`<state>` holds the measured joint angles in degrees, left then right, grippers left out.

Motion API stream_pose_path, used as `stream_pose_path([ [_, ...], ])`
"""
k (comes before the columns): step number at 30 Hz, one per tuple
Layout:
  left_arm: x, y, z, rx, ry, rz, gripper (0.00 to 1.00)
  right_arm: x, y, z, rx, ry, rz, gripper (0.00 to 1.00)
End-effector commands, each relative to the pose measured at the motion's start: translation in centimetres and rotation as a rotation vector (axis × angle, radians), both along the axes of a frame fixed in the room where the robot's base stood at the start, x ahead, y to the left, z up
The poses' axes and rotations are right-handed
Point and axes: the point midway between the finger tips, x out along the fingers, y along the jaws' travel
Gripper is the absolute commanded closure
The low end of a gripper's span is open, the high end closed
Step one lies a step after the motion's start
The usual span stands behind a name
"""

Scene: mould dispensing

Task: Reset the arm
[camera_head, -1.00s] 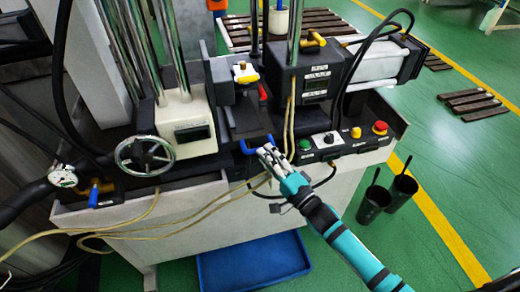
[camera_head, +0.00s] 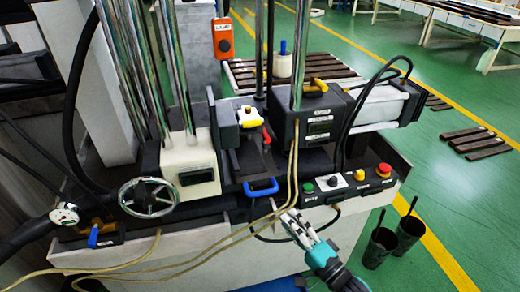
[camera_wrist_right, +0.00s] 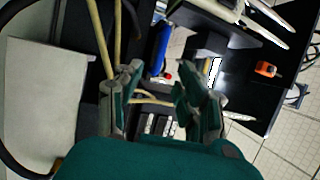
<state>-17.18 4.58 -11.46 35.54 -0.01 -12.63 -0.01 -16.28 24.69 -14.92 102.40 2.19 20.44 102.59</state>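My right gripper (camera_head: 283,214) reaches in from the lower right in the head view. It is just below and right of the blue handle (camera_head: 261,190) at the front of the machine, apart from it. In the right wrist view its two fingers (camera_wrist_right: 162,97) stand apart, with nothing held between them. Pale yellow hoses pass beyond the fingers, and the blue handle (camera_wrist_right: 161,46) shows farther off. My left gripper is out of view.
The machine has a handwheel (camera_head: 148,197) at left and a button panel with a red stop button (camera_head: 384,169) at right. Yellow hoses (camera_head: 215,236) hang across its front. Two dark cups (camera_head: 380,245) stand on the green floor, which has free room at right.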

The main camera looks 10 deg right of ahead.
Motion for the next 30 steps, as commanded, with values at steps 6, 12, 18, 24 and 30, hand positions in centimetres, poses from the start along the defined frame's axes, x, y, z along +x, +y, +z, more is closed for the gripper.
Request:
stream_pose_path([
  [6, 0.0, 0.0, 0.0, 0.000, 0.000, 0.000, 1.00, 0.2, -0.8, -3.2, -0.083, 0.042, -0.041, 0.62],
  [12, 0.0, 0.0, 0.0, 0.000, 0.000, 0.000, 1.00, -1.4, -3.7, -15.9, -0.453, 0.222, -0.134, 0.62],
  [18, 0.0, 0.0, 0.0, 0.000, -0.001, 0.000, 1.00, -7.8, -6.2, -29.6, -0.889, 0.450, -0.078, 0.62],
  [24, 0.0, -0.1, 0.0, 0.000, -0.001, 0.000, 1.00, -18.5, -7.1, -40.7, -1.266, 0.656, 0.164, 0.62],
  [30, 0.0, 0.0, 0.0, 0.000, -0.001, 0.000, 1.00, -30.7, -6.5, -47.4, -1.524, 0.781, 0.535, 0.62],
])
